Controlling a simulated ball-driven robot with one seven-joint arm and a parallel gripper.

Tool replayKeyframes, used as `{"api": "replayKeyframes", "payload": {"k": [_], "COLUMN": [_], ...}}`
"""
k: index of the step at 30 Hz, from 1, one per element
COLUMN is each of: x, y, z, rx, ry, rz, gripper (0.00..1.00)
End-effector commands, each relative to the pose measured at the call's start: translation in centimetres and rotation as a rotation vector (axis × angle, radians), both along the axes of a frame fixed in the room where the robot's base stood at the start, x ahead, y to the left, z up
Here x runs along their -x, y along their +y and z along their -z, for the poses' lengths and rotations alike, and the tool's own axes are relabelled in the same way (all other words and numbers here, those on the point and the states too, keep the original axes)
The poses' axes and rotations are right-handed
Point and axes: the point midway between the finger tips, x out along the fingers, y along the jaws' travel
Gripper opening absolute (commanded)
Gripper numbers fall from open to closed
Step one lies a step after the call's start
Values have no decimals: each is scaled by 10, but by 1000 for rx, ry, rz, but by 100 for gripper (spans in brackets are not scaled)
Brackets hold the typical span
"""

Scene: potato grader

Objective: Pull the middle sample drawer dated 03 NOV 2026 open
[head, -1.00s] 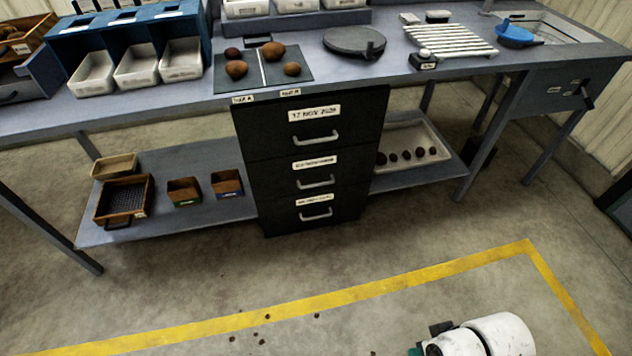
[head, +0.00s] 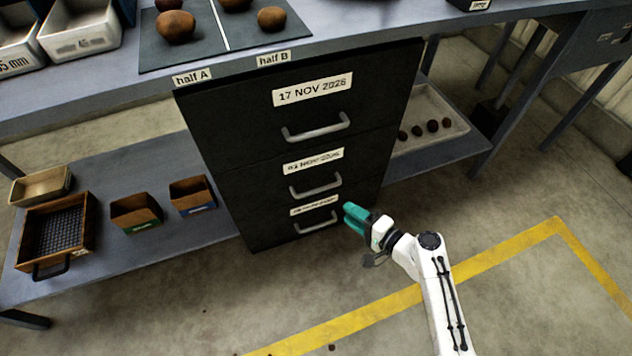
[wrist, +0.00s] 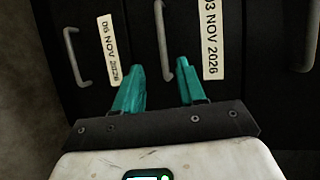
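The black cabinet's middle drawer (head: 262,188) looks shut. My gripper (head: 346,215), with teal fingers, is low at the right front of the cabinet. In the wrist view my gripper (wrist: 160,66) is open and empty. The middle handle lies in line with the gap between the fingertips; I cannot tell its exact distance.
The top drawer's label (head: 313,90) reads 17 NOV 2026. The bottom drawer's handle (head: 316,224) is close to my gripper. The bench top (head: 130,85) overhangs the cabinet. A shelf (head: 165,240) with small boxes stands left.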

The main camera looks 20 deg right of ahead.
Motion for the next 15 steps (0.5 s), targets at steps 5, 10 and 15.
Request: {"api": "replayKeyframes", "payload": {"k": [5,10,15], "x": [-10,-31,-59], "y": [-4,5,18], "z": [5,9,16], "rx": [-36,-34,-33], "ry": [-5,-7,-7], "rz": [36,34,31], "gripper": [40,40,40]}}
